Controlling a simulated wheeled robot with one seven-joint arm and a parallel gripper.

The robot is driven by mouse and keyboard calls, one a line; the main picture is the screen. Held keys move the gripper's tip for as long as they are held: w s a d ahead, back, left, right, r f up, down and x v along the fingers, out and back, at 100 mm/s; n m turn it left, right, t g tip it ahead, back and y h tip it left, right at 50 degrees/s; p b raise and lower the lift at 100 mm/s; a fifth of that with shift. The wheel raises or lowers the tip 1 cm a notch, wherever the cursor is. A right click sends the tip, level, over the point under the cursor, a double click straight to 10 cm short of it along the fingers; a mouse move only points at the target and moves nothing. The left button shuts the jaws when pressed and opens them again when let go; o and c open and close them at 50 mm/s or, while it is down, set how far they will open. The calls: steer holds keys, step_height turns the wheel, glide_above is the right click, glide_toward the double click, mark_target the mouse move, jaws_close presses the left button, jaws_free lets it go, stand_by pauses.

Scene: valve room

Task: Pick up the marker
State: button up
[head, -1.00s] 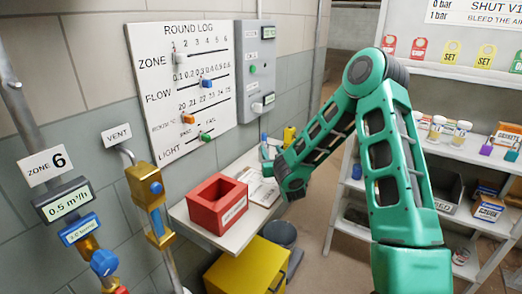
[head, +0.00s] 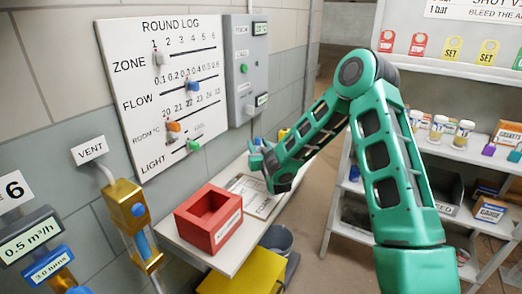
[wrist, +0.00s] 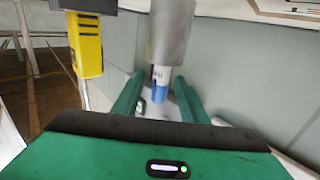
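The marker (wrist: 160,88) shows in the wrist view, with a blue end and a white part. Its white part meets a grey metal cylinder (wrist: 171,30); I cannot tell whether it sits in it or in front of it. My gripper (wrist: 157,97) is open, with its two green fingers on either side of the blue end and gaps visible. In the head view my gripper (head: 257,160) is over the far part of the wall shelf (head: 232,258). A small blue thing just beyond it may be the marker, mostly hidden.
A red open box (head: 208,217) and a clipboard-like sheet (head: 253,195) lie on the wall shelf. A yellow object (wrist: 87,45) stands near my gripper. The round log board (head: 163,90) and a grey panel (head: 245,70) hang on the wall. A stocked white rack stands right.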

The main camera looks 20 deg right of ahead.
steer(key=shift+w, duration=0.45)
steer(key=shift+w+d, duration=0.15)
jaws_close()
steer(key=shift+r, duration=0.15)
